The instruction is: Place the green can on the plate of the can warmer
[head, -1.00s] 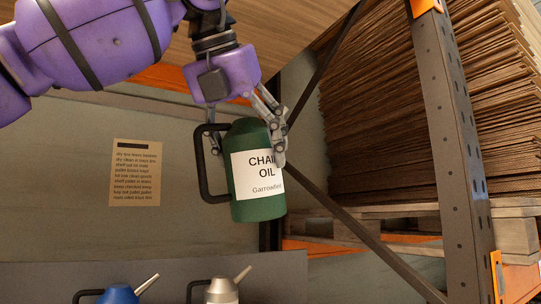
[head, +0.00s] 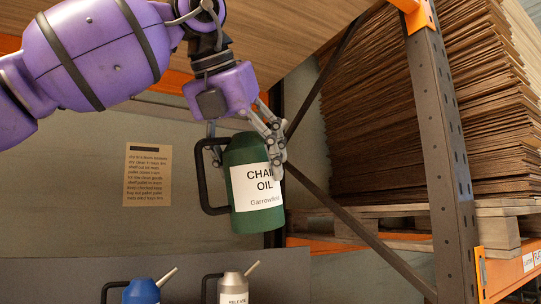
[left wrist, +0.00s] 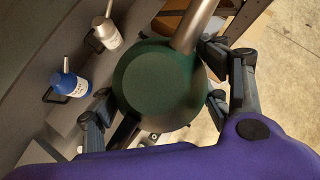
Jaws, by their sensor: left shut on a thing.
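The green can (head: 243,217) has a black handle on its left and a white label reading "CHAIN OIL". My left gripper (head: 244,142) is shut on it from above, with its fingers on the can's upper part. The can hangs in the air, close to upright. In the left wrist view the can's round green top (left wrist: 158,85) sits between the fingers of the left gripper (left wrist: 155,108), and a grey spout rises toward the camera. I cannot make out the can warmer or its plate in these views. My right gripper is not in view.
A blue can (head: 141,292) and a pale grey can (head: 233,288) stand below, in front of a grey panel. A paper notice (head: 148,175) is on the wall. A rack post (head: 447,150) and stacked cardboard (head: 420,110) bound the right side.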

